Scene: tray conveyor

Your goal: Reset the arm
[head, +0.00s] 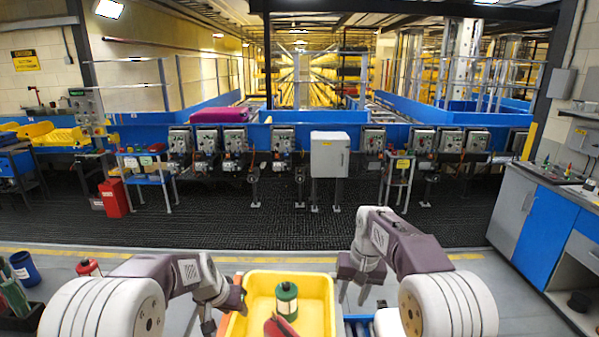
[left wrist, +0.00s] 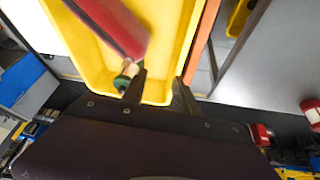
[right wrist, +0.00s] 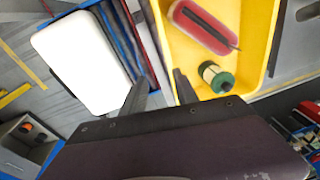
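A yellow tray (head: 318,283) stands in front of me in the head view. It holds a green-capped canister (head: 287,301) and a red object (head: 277,328); the right wrist view shows the canister (right wrist: 216,77) and the red object (right wrist: 203,27) too. My left gripper (head: 226,310) is open at the tray's left rim, with nothing between its fingers (left wrist: 160,82). I cannot tell whether it touches the rim. My right gripper (head: 355,292) is open and empty just right of the tray; its fingers (right wrist: 160,82) point down beside the tray wall.
A white box-like thing (right wrist: 82,62) lies right of the tray, beside blue rollers. A workbench with a blue door (head: 545,222) stands at the right. A blue bin (head: 25,268) is at the left. The dark floor (head: 270,220) beyond the tray is clear up to the conveyor.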

